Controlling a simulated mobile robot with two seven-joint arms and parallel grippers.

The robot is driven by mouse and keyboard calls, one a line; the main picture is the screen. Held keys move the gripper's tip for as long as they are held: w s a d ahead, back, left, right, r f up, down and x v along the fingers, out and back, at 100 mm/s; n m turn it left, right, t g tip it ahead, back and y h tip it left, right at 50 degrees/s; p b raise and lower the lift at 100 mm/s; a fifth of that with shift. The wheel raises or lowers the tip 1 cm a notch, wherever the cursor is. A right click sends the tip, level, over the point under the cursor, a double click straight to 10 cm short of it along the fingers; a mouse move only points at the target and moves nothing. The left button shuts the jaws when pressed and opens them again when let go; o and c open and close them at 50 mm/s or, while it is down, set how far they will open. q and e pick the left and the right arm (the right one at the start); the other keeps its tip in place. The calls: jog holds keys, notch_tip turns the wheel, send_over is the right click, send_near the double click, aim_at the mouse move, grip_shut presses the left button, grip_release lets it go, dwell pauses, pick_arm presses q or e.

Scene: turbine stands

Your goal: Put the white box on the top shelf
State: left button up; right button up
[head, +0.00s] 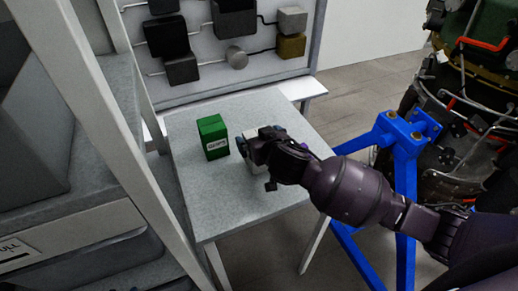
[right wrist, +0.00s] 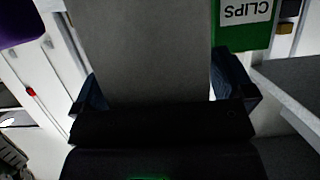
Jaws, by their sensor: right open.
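The white box (head: 250,152) stands on the small grey table (head: 245,205), mostly hidden behind my right gripper. My right gripper (head: 248,146) is at the box, with its jaws open. In the right wrist view the box's pale grey face (right wrist: 155,50) fills the space between the two blue-grey fingers (right wrist: 160,88), one on each side. I cannot tell whether the fingers touch it. A shelf unit with a grey upper surface (head: 122,95) stands at the left; which level is its top shelf is unclear. My left gripper is not in view.
A green box (head: 212,137) labelled CLIPS stands on the table just left of the white box. A pale upright post (head: 105,135) rises between shelf unit and table. A tool panel (head: 220,75) stands behind. A blue stand (head: 400,190) with an engine is at the right.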

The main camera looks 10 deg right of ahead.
jog(key=shift+c, duration=0.2)
jog(key=c, duration=1.1)
